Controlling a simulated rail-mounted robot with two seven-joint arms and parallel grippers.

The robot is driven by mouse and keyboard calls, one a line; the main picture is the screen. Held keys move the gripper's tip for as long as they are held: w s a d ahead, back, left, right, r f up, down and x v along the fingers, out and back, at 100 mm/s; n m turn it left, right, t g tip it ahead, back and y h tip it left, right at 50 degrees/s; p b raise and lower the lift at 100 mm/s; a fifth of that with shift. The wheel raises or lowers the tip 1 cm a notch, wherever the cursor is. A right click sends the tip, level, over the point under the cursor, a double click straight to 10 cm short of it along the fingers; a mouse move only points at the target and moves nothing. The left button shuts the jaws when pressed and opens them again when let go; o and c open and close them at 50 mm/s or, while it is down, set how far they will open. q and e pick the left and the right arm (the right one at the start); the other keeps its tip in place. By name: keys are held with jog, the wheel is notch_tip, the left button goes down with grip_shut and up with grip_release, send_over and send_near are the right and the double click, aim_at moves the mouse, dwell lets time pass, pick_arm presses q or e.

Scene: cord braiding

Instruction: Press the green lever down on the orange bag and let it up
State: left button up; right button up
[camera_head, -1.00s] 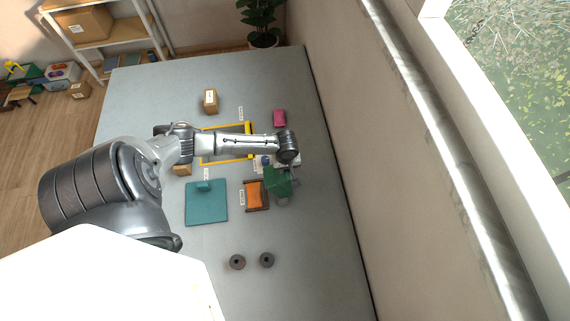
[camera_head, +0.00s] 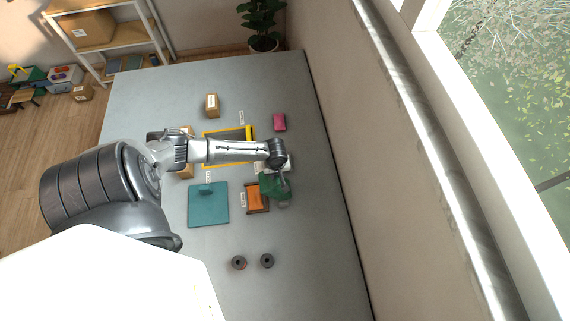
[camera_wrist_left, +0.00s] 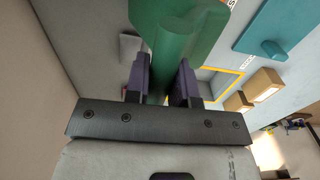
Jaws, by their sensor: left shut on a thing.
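The green lever (camera_head: 272,189) stands at the right end of the orange bag (camera_head: 253,199) in the head view, close over it. In the left wrist view the green lever (camera_wrist_left: 176,45) fills the space between my left gripper's purple fingers (camera_wrist_left: 162,82). My left gripper (camera_head: 284,182) is shut on the lever, with its arm reaching in from the left above the table. The orange bag lies on a brown base, and its right end is hidden under the lever. I cannot tell whether the lever touches the bag. My right gripper is not in view.
A teal board (camera_head: 208,207) with a raised knob lies left of the bag. Two dark round pieces (camera_head: 267,261) stand in front. A wall runs along the right.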

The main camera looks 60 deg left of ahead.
pick_arm(q)
jog(key=shift+s+a+p, duration=0.15)
jog(key=shift+s+p, duration=0.25)
jog(key=shift+s, duration=0.1)
jog(key=shift+s+a+p, duration=0.15)
jog(key=shift+s+p, duration=0.25)
jog(key=shift+s, duration=0.1)
jog(key=shift+s+a+f+p, duration=0.2)
jog(key=shift+s+p, duration=0.15)
jog(key=shift+s, duration=0.2)
jog(key=shift+f, duration=0.1)
jog(key=shift+s, duration=0.15)
jog(key=shift+s+a+f+p, duration=0.15)
jog(key=shift+s+a+p, duration=0.15)
jog(key=shift+s+p, duration=0.35)
jog(key=shift+s+a+f, duration=0.15)
jog(key=shift+s+f, duration=0.05)
jog(key=shift+s, duration=0.25)
jog(key=shift+s+a+f, duration=0.1)
jog(key=shift+s+f, duration=0.1)
jog(key=shift+s, duration=0.2)
